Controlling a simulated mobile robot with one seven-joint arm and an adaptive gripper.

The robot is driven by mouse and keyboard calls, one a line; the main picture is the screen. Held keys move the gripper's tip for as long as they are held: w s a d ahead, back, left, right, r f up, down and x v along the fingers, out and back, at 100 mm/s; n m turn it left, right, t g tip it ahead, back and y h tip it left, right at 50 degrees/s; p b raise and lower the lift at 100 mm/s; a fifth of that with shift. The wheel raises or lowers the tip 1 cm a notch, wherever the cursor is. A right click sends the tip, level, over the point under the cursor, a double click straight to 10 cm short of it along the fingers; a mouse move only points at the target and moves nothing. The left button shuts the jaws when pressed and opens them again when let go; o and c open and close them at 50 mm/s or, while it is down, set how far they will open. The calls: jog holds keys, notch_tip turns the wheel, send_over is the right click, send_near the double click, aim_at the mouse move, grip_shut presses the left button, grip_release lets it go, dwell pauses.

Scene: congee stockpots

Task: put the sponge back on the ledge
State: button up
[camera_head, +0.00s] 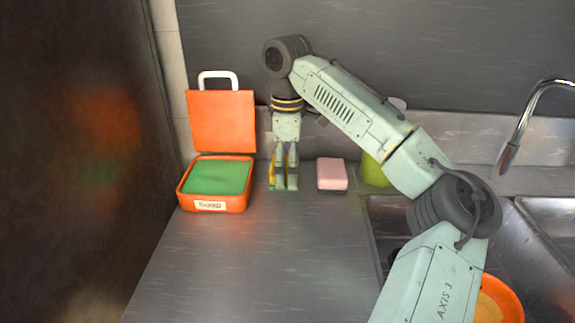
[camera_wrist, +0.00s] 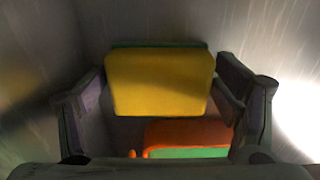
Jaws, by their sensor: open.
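A yellow sponge (camera_wrist: 160,85) with a green edge lies between the two fingers of my gripper in the wrist view, with a small gap visible at the left finger. In the head view only a thin yellow-green strip of the sponge (camera_head: 272,172) shows at the left of the fingers. My gripper (camera_head: 285,186) is open and points down at the counter, right of the orange box. The pale back strip (camera_head: 430,124) along the wall looks like the ledge; I cannot tell how deep its top is.
An open orange soap box (camera_head: 238,204) holding a green block stands just left of my gripper. A pink block (camera_head: 332,172) and a yellow-green container (camera_head: 374,172) are to the right. The sink holds an orange bowl (camera_head: 500,300). The front counter (camera_head: 260,265) is clear.

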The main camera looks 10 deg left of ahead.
notch_tip(320, 180, up, 12)
jog(key=p, duration=0.1)
jog(key=shift+r, duration=0.15)
dwell(0.3)
jog(key=shift+c, duration=0.3)
dwell(0.9)
